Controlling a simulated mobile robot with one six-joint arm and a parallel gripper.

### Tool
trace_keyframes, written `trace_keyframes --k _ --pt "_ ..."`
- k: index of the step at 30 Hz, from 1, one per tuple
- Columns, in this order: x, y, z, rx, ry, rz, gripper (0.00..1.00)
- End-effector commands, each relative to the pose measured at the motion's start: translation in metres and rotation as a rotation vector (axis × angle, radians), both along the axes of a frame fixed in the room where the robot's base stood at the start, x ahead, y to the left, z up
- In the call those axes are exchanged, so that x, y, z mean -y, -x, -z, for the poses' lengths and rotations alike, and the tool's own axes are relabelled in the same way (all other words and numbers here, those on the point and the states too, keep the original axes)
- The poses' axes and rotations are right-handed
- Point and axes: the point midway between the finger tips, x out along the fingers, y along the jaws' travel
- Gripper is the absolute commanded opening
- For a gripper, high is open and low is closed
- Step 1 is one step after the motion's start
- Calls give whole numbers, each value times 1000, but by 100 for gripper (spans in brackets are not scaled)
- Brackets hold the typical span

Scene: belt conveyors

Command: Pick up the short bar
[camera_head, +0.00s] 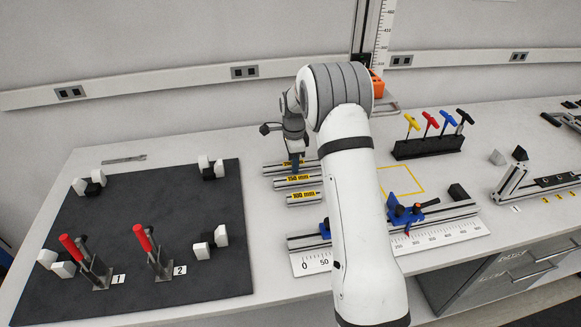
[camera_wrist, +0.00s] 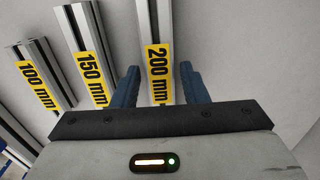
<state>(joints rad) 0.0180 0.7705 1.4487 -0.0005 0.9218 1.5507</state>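The short bar, labelled 100 mm (camera_head: 304,197), lies on the white table, nearest the front of three labelled bars. In the wrist view the short bar (camera_wrist: 36,82) is at the far left, its lower part out of sight. The 150 mm bar (camera_head: 298,181) lies in the middle, also seen in the wrist view (camera_wrist: 88,62). The 200 mm bar (camera_wrist: 158,62) lies between my open blue fingers, with a gap on each side. My gripper (camera_wrist: 159,72) holds nothing. In the head view my gripper (camera_head: 295,166) is over the back of the bars, partly hidden by my arm.
A dark mat (camera_head: 140,245) with red-handled clamps (camera_head: 147,245) lies at the left. A ruler rail (camera_head: 435,222) with a blue stop (camera_head: 408,213) lies in front, partly behind my arm. A yellow outlined square (camera_head: 400,180) is empty. A rack of T-handle tools (camera_head: 428,146) stands behind.

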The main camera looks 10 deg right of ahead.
Motion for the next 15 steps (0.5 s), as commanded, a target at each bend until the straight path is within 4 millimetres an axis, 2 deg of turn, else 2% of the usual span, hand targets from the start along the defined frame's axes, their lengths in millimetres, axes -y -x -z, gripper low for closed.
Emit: trace_keyframes --k 1,12,15 --pt "0 0 0 0 0 0 36" --pt "1 0 0 0 0 1 5" --pt "1 0 -1 1 0 1 0"
